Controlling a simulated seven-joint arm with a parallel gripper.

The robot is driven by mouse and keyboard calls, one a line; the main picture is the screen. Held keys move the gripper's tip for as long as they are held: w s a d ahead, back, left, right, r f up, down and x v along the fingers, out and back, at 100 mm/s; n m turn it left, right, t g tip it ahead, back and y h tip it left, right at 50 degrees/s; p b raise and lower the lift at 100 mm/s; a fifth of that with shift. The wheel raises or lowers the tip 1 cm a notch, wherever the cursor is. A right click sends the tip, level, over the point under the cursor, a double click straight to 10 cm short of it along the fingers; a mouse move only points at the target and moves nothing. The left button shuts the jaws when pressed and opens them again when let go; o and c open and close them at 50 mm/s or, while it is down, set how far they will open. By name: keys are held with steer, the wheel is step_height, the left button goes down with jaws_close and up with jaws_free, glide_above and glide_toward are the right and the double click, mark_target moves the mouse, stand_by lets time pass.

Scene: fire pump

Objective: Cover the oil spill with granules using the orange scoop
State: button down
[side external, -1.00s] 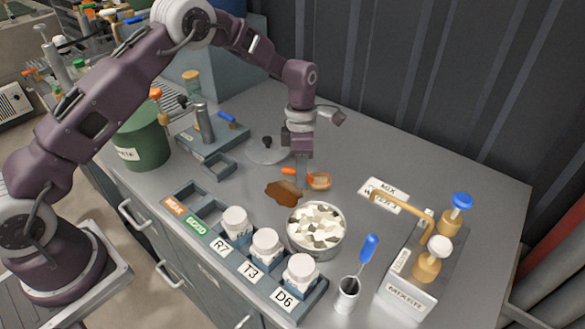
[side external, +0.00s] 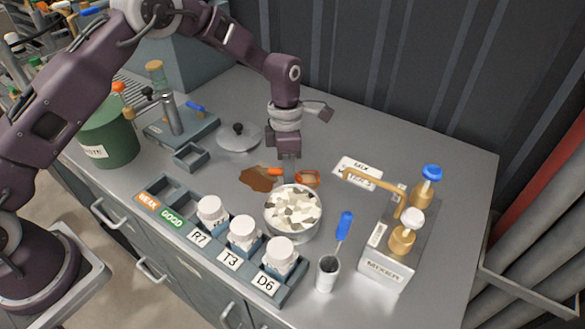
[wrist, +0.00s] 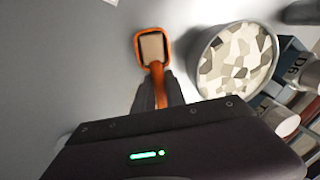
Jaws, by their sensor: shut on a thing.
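My gripper (side external: 288,160) is shut on the handle of the orange scoop (side external: 307,179), just behind the bowl of granules. In the wrist view the scoop (wrist: 137,48) points away from my fingers (wrist: 158,98); its inside looks beige, and I cannot tell whether that is granules. The round metal bowl (side external: 293,232) holds pale and grey granules (side external: 292,207); the bowl also shows right of the scoop in the wrist view (wrist: 203,82). The brown oil spill (side external: 257,179) lies on the bench left of the scoop, its right end partly hidden by the scoop handle.
A rack with white-capped jars (side external: 243,232) stands in front of the bowl. A cup (side external: 326,275) with a blue-handled tool and a mixer (side external: 388,262) stand to the right. A round lid (side external: 238,139) lies behind the spill.

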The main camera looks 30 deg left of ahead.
mark_target(246, 165)
steer(key=shift+a, duration=6.5)
step_height(246, 165, up, 8)
steer(key=shift+r, duration=0.15)
steer(key=shift+d, duration=0.15)
